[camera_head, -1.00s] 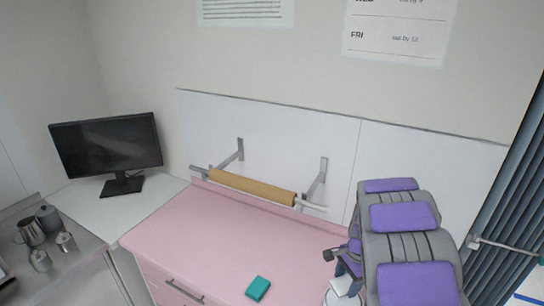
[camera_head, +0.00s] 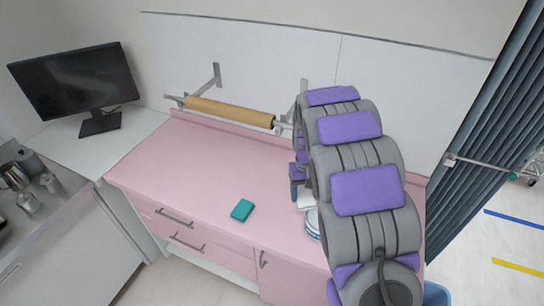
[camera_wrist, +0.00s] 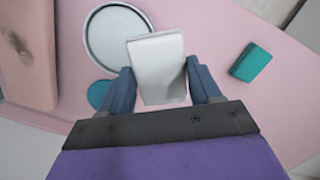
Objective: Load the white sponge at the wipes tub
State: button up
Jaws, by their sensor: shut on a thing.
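The white sponge (camera_wrist: 156,66) is between the two blue fingers of my gripper (camera_wrist: 158,80) in the wrist view, and the gripper is shut on it. In the head view the sponge (camera_head: 305,201) shows as a small white patch below my gripper (camera_head: 300,188), partly hidden by my arm. The wipes tub appears to be the round, grey-rimmed container (camera_wrist: 88,40) behind and left of the sponge in the wrist view. The sponge overlaps its right edge in the picture; I cannot tell the height between them. In the head view the tub (camera_head: 312,226) is partly hidden by my arm.
A teal block (camera_head: 242,210) lies on the pink counter (camera_head: 190,180), left of the tub. A flat teal disc (camera_wrist: 98,95) and a brownish surface (camera_wrist: 28,50) show in the wrist view. A paper roll (camera_head: 230,111) hangs behind; a monitor (camera_head: 75,78) stands left.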

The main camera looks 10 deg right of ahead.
jog(key=shift+m, duration=0.3)
jog(key=s+d+f, duration=0.1)
jog(key=d, duration=0.1)
jog(key=d+f, duration=0.2)
jog(key=d, duration=0.1)
jog(key=s+d+f, duration=0.1)
jog(key=d+f, duration=0.1)
jog(key=shift+s+d+f, duration=0.15)
jog(key=shift+s, duration=0.2)
jog(key=shift+a+f, duration=0.55)
jog(key=shift+a, duration=0.15)
jog(key=shift+d, duration=0.65)
jog(key=shift+a, duration=0.1)
jog(key=shift+a+f, duration=0.1)
jog(key=shift+a, duration=0.3)
jog(key=shift+d+f, duration=0.25)
jog(key=shift+d, duration=0.15)
